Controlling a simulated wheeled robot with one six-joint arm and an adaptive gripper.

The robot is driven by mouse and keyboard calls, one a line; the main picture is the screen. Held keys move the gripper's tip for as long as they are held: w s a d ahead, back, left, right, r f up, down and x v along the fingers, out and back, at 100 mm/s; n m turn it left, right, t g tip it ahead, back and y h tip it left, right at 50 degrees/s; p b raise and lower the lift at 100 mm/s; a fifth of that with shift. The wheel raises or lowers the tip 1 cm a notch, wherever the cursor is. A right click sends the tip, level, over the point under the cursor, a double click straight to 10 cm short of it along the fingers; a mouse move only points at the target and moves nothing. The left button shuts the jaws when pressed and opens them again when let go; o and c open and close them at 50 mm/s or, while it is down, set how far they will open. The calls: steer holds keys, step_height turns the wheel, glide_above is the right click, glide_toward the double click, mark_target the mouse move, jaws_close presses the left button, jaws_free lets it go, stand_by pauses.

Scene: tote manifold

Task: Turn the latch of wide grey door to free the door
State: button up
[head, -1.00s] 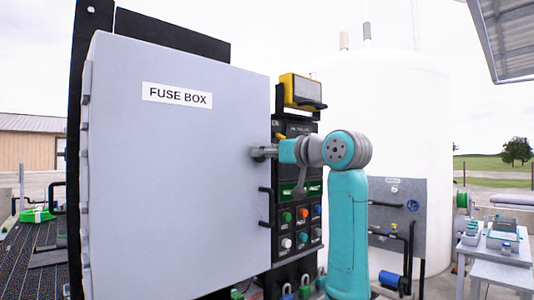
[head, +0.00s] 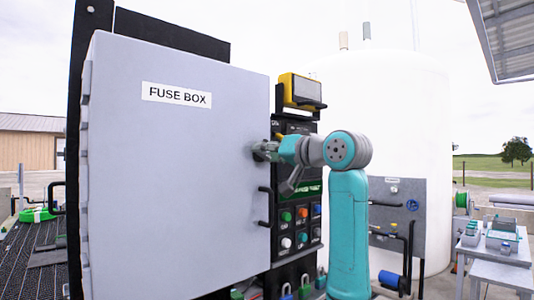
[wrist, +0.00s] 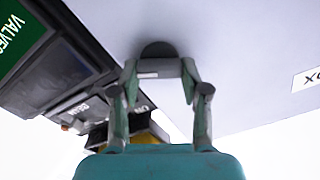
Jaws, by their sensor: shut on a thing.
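The wide grey door (head: 175,190) is the large flat panel labelled FUSE BOX in the head view, lying flush with its box. My gripper (head: 262,151) is at the door's right edge, above the black door handle (head: 264,206). In the wrist view the fingers of my gripper (wrist: 160,70) are shut around the latch (wrist: 158,49), whose dark round base sits against the grey door (wrist: 230,50). The fingers hide much of the latch. The wrist picture is tilted relative to the door.
A black panel with coloured buttons (head: 301,215) stands just right of the door. A yellow-framed device (head: 302,90) is mounted above it. A white tank (head: 400,120) stands behind my arm. A table with grey items (head: 490,240) is at far right.

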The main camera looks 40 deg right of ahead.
steer(key=m, duration=0.6)
steer(key=shift+d+f, duration=0.15)
steer(key=m, duration=0.6)
steer(key=shift+f, duration=0.15)
steer(key=shift+m, duration=0.3)
steer(key=o, duration=1.1)
steer(key=shift+o, duration=0.2)
steer(key=shift+s, duration=0.1)
steer(key=s, duration=1.1)
steer(key=shift+s+d, duration=0.25)
steer(key=shift+s, duration=0.1)
